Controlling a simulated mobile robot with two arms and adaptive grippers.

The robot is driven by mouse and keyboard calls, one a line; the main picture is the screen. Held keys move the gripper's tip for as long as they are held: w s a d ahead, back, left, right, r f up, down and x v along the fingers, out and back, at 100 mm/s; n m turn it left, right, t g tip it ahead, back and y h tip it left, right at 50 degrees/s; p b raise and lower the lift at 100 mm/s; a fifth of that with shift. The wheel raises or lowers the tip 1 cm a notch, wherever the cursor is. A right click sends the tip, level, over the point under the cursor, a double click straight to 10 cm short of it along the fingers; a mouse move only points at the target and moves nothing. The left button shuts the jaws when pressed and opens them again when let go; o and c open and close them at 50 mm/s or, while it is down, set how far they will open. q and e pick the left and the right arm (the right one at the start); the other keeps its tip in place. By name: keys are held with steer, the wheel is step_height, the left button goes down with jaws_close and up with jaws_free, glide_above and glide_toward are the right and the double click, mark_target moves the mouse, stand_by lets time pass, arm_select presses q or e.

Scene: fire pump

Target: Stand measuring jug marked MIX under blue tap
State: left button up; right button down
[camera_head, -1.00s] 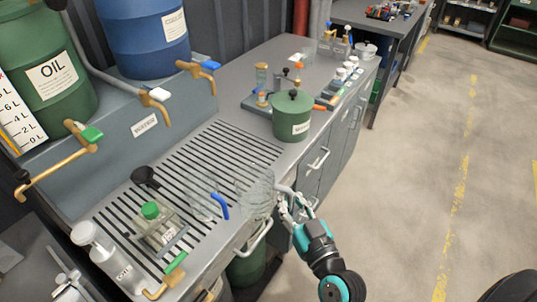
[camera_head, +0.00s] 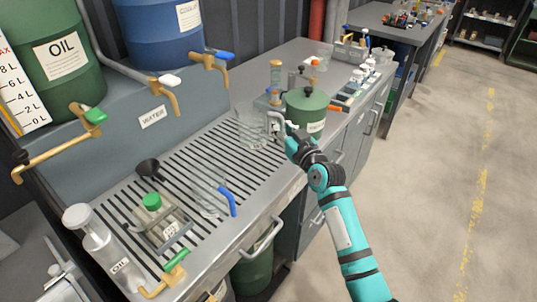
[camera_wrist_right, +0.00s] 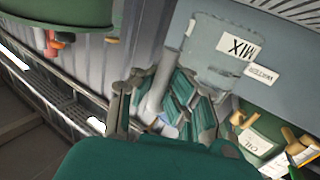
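The clear measuring jug (camera_head: 251,131) with a white handle (camera_head: 276,121) is at the back right of the slatted drip grate, in front of the blue tap (camera_head: 212,62) and a little to its right. Its MIX label (camera_wrist_right: 237,47) shows in the right wrist view, where the white handle (camera_wrist_right: 156,92) lies between my fingers. My right gripper (camera_head: 286,135) is shut on this handle. The jug looks about upright; I cannot tell whether its base touches the grate. My left gripper is not in view.
A clear jug with a blue handle (camera_head: 212,192) stands nearer on the grate. A green lidded pot (camera_head: 306,112) stands close to the right of my gripper. The white tap (camera_head: 166,90) and green tap (camera_head: 92,116) are left. An oil bottle (camera_head: 100,245) stands at front left.

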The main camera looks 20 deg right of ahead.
step_height(320, 180, down, 7)
steer(key=shift+f+b, duration=0.15)
steer(key=shift+b, duration=0.3)
steer(key=shift+f, duration=0.15)
steer(key=c, duration=1.5)
jaws_free()
steer(key=shift+s+r, duration=0.1)
steer(key=shift+r, duration=0.15)
steer(key=v, duration=1.2)
steer(key=shift+f, duration=0.1)
